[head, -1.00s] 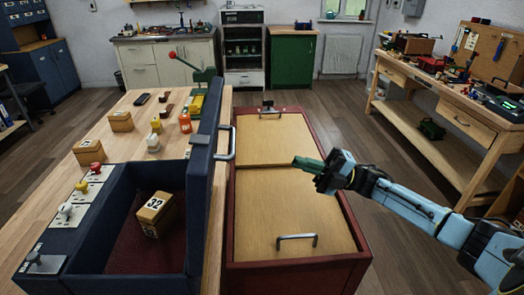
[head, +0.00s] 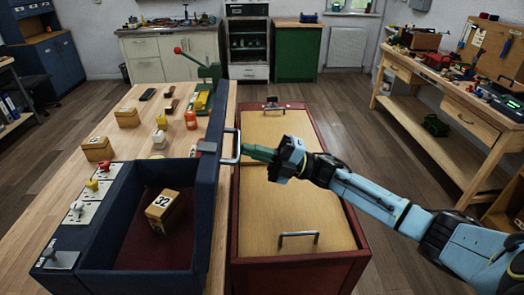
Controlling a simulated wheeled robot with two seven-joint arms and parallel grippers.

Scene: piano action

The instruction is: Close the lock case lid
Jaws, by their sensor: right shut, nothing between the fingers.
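The dark blue lock case (head: 130,254) stands open on the wooden bench at the left, with a dark red floor inside. Its lid (head: 212,160) stands upright along the case's right side, with a metal handle (head: 237,147) on the lid's outer face. A wooden block marked 32 (head: 165,210) lies inside the case. My right gripper (head: 252,152) is shut and empty, its green fingertips pointing left at the lid handle. The tips are at or very near the handle; I cannot tell whether they touch it. My left gripper is not in view.
A red chest with wooden panels (head: 285,215) stands right of the bench, under my right arm. Knobs on plates (head: 75,209) line the case's left side. Wooden blocks (head: 97,149), small bottles and a green lever press (head: 208,72) stand farther back on the bench (head: 60,200).

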